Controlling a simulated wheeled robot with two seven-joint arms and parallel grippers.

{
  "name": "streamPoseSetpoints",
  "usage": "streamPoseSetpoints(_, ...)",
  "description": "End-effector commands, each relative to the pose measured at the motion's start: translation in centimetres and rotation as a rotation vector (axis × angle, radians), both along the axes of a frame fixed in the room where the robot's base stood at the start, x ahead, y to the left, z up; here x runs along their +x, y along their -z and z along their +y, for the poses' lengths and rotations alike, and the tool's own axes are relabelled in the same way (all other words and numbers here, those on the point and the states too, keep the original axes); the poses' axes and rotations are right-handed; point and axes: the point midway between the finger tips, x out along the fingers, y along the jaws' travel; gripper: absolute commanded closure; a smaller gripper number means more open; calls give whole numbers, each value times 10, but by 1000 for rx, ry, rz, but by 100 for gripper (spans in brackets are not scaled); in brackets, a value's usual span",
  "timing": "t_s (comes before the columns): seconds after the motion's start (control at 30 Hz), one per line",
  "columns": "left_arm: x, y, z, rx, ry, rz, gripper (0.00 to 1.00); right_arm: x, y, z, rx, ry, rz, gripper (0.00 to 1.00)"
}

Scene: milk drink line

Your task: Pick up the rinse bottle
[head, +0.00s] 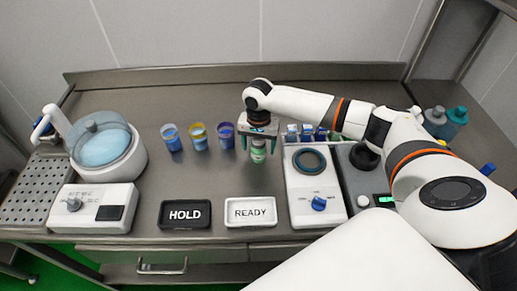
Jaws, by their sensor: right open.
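My right gripper (259,142) points down at the middle of the counter, its fingers apart. A small green and white container (258,153) stands upright beneath and between its fingers. Its top is partly hidden by the gripper, and I cannot tell whether the fingers touch it. A teal bottle (455,120) and a grey bottle (434,118) stand at the right back, beyond my right arm. No readable label shows which of these is the rinse bottle. My left gripper is not in view.
Three cups, blue (172,140), yellow-rimmed (198,138) and purple-rimmed (224,137), stand left of the gripper. HOLD (185,226) and READY (250,222) trays lie in front. A domed machine (138,160) is left; a white device with a blue knob (302,205) is right.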

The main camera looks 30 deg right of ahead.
Motion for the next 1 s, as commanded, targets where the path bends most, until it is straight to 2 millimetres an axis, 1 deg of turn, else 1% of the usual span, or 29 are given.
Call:
streamPoseSetpoints(0.03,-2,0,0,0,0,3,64,0,0,0,0,0,0,30)
streamPoseSetpoints(0.27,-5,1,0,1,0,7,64,0,0,0,0,0,0,67)
streamPoseSetpoints(0.3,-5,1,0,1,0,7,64,0,0,0,0,0,0,74)
streamPoseSetpoints(0.33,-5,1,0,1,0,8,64,0,0,0,0,0,0,79)
streamPoseSetpoints(0.37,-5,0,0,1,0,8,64,0,-1,0,1,0,-1,82)
streamPoseSetpoints(0.6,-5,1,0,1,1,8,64,0,-1,0,1,0,-1,82)
streamPoseSetpoints(0.77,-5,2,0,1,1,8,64,-5,-6,3,1,0,-1,82)
streamPoseSetpoints(0.87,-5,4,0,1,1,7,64,-12,-14,7,2,-2,-2,82)
streamPoseSetpoints(0.97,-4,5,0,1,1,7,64,-25,-23,16,3,-3,-1,82)
streamPoseSetpoints(1.0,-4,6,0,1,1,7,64,-33,-27,20,1,-3,-1,82)
